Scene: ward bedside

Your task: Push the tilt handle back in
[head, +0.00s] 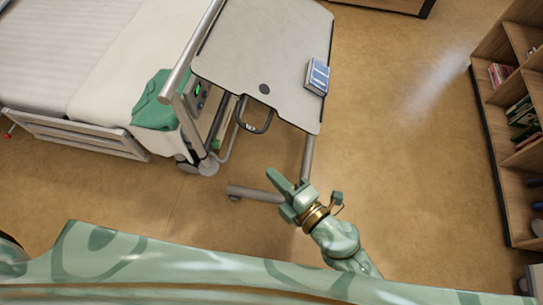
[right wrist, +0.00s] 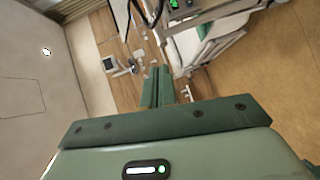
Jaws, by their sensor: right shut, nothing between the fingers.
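A dark loop-shaped handle (head: 256,127) sticks out from under the near edge of the grey overbed table (head: 265,45); I take it for the tilt handle. Its inner end is hidden by the tabletop. My right gripper (head: 273,174) is shut and empty, below and a little right of the loop in the head view, with a gap between them. In the right wrist view the shut fingers (right wrist: 157,76) point up the picture, and a dark curved bar (right wrist: 150,14), likely the same handle, shows beyond them. My left gripper is not in view.
A blue-and-white item (head: 317,76) lies at the table's right edge. The bed (head: 95,65) with a green cloth (head: 155,103) stands left, beside a control box with a green display (head: 199,91). Table legs (head: 307,157) reach the floor near my gripper. A bookshelf (head: 497,110) stands right; floor between is clear.

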